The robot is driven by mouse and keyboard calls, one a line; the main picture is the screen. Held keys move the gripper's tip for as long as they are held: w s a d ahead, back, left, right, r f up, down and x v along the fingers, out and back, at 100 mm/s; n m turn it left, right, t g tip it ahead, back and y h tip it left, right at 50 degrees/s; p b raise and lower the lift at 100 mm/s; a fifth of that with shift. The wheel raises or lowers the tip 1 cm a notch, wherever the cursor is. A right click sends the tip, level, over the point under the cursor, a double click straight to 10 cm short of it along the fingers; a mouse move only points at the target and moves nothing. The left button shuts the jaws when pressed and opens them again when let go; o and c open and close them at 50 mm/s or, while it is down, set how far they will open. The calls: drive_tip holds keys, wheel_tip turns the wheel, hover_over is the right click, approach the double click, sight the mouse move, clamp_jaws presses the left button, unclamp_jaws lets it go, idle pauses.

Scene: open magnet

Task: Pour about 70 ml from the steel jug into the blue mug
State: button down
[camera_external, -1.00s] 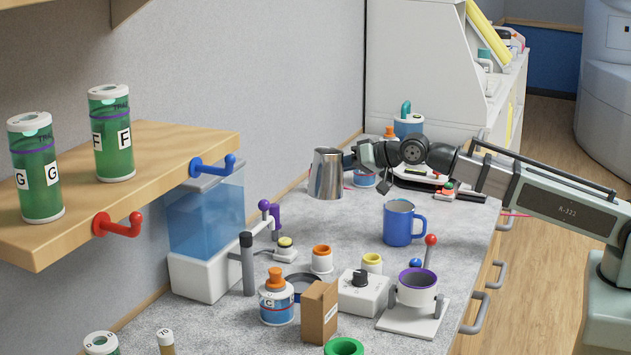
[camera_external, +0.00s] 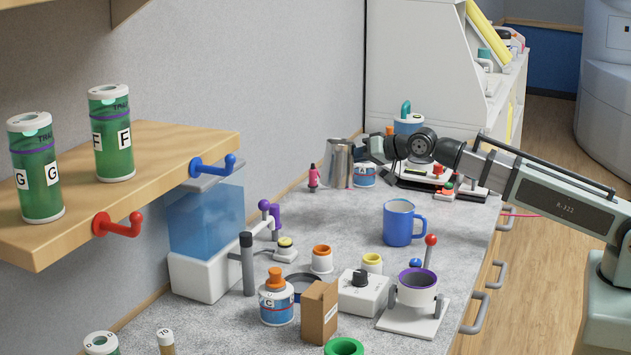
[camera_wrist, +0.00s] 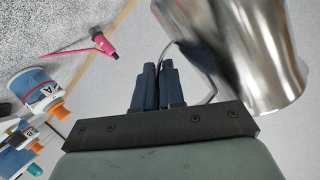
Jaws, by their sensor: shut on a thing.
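The steel jug (camera_external: 339,165) is at the back of the counter in the external view, near upright, its spout toward the left. My gripper (camera_external: 366,158) is at its right side, shut on the jug's handle. In the wrist view the jug (camera_wrist: 245,50) fills the upper right, and the dark fingers (camera_wrist: 153,88) are closed around its thin handle. The blue mug (camera_external: 398,223) stands upright on the counter, in front of and to the right of the jug, apart from it. The inside of the jug and the level in the mug are hidden.
A white dial box (camera_external: 363,293), a cup on a stand (camera_external: 417,288) and a cardboard box (camera_external: 319,312) are in front of the mug. The counter left of the mug is clear.

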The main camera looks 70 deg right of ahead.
wheel_tip(320, 180, up, 5)
drive_tip(key=shift+r, duration=0.1)
drive_tip(key=shift+w+f+n+g+y, duration=1)
drive_tip(key=shift+w+f+n+y, duration=1.25)
drive_tip(key=shift+n+y, duration=1.15)
wheel_tip(320, 180, up, 4)
drive_tip(key=r+n+g+y, duration=0.1)
drive_tip(key=n+g+y, duration=0.5)
drive_tip(key=n+g, duration=0.25)
drive_tip(key=shift+n, duration=0.35)
drive_tip(key=f, duration=1.5)
drive_tip(key=shift+s+a+f, duration=0.25)
drive_tip(key=shift+f, duration=0.15)
drive_tip(key=shift+s+r+t, duration=0.1)
drive_tip(key=shift+t, duration=0.15)
